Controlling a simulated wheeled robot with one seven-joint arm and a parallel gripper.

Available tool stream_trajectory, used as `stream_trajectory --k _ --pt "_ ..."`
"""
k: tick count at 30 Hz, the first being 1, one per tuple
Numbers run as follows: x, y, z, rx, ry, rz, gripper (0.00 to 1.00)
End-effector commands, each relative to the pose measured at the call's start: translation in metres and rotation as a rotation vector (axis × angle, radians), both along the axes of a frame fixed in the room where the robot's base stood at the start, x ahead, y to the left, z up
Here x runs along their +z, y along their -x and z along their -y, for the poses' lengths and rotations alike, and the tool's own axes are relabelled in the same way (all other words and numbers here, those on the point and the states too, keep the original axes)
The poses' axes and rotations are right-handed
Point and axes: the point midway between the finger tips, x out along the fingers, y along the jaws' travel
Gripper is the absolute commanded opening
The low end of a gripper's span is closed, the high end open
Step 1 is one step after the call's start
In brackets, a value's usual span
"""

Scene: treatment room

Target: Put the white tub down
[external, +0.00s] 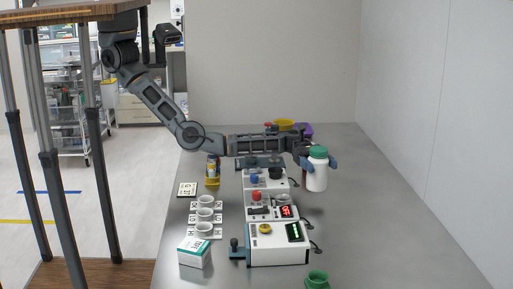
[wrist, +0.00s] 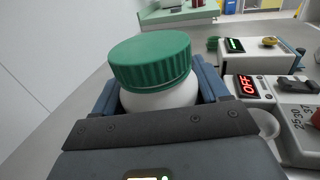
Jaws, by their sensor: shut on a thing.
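The white tub (external: 316,176) has a green ribbed lid and is upright in my gripper (external: 319,163). In the wrist view the tub (wrist: 160,98) sits between the two blue fingers, its lid above them and its lower part hidden. My gripper (wrist: 160,95) is shut on the tub's body. In the external view the tub is over the right-hand part of the grey table (external: 390,235), beside the row of devices. I cannot tell for sure whether its base touches the table, but it appears raised.
White devices with displays (external: 278,243) stand in a row left of the tub, with cables on their right side. A green cup (external: 317,280) stands at the near edge. White cups (external: 205,215) and a small box (external: 194,252) are further left. The table's right side is clear.

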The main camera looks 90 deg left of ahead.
Motion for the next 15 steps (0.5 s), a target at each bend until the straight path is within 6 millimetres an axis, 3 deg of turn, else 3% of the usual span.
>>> stream_trajectory --k 5,12,15 --pt "-0.008 -0.006 -0.005 0.0 0.001 0.0 0.32" --pt "-0.039 -0.006 -0.005 0.001 0.001 -0.002 0.32" --pt "-0.043 -0.006 -0.005 0.001 0.001 0.0 0.32"
